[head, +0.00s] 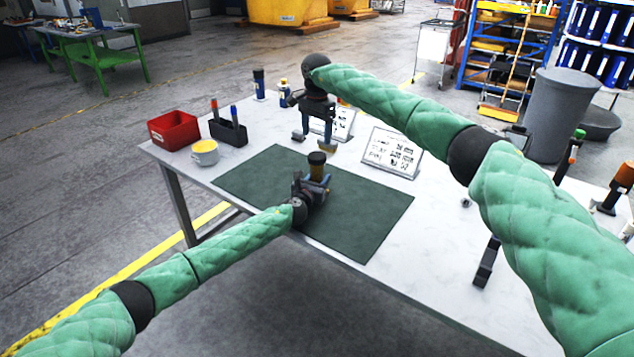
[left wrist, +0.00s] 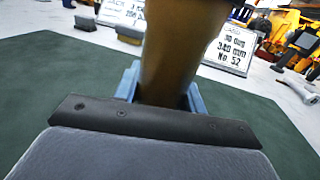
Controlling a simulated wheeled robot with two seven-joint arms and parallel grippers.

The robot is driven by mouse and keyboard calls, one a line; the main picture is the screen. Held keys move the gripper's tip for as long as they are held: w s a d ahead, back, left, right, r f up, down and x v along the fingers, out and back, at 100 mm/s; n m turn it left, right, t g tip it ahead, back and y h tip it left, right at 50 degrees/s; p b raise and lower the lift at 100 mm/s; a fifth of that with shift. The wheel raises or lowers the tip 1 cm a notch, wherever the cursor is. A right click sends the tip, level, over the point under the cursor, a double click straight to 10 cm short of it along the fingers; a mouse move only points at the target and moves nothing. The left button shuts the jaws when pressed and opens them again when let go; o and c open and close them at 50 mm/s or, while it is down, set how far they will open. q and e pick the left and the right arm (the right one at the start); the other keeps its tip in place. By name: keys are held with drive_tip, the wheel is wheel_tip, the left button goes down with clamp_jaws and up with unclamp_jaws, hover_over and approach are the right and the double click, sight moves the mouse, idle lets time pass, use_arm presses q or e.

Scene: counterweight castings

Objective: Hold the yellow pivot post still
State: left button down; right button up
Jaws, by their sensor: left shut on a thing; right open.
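The yellow pivot post (head: 317,168) stands upright on the dark green mat (head: 262,178), with a dark cap on top. My left gripper (head: 318,187) is shut on it low down. In the left wrist view the brownish-yellow post (left wrist: 183,50) rises between the blue fingers; its top is out of frame and its foot is hidden by the gripper. My right gripper (head: 317,132) is open and empty, fingers pointing down, beyond the post near the mat's far edge. It is apart from the post.
Placards (head: 392,153) stand behind the mat. A bottle (head: 259,84) stands at the back. The mat's right part is clear.

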sight(317, 155)
drive_tip(key=m, duration=0.7)
drive_tip(key=shift+d+m, duration=0.1)
drive_tip(key=shift+m, duration=0.3)
drive_tip(key=shift+f, duration=3.95)
